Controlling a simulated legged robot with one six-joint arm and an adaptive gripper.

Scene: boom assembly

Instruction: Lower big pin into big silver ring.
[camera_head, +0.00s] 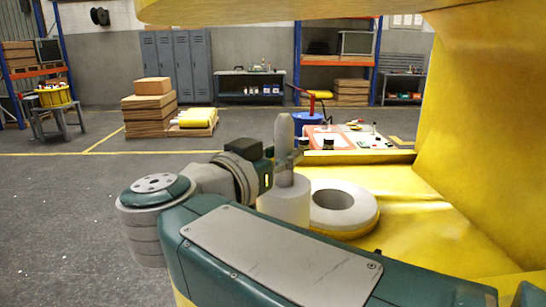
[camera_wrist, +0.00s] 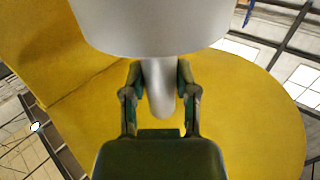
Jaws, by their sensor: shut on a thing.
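The big pin (camera_head: 284,200) is grey and upright, with a thin pointed upper stem and a wide cylindrical lower part. My gripper (camera_head: 287,167) is shut on the thin stem. In the wrist view, the fingers (camera_wrist: 160,95) close on both sides of the stem, and the wide part (camera_wrist: 150,30) fills the top of the picture. The big silver ring (camera_head: 360,212) lies on the yellow boom structure, its round hole empty. The pin stands just left of the ring in the head view and covers its left edge. My arm hides the pin's bottom, so I cannot tell its height.
The yellow boom structure (camera_head: 470,130) rises at the right and overhangs along the top. An orange-white table (camera_head: 350,138) with small items and a blue drum (camera_head: 307,122) stand behind. Stacked boxes (camera_head: 150,105) are farther back. The floor at left is clear.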

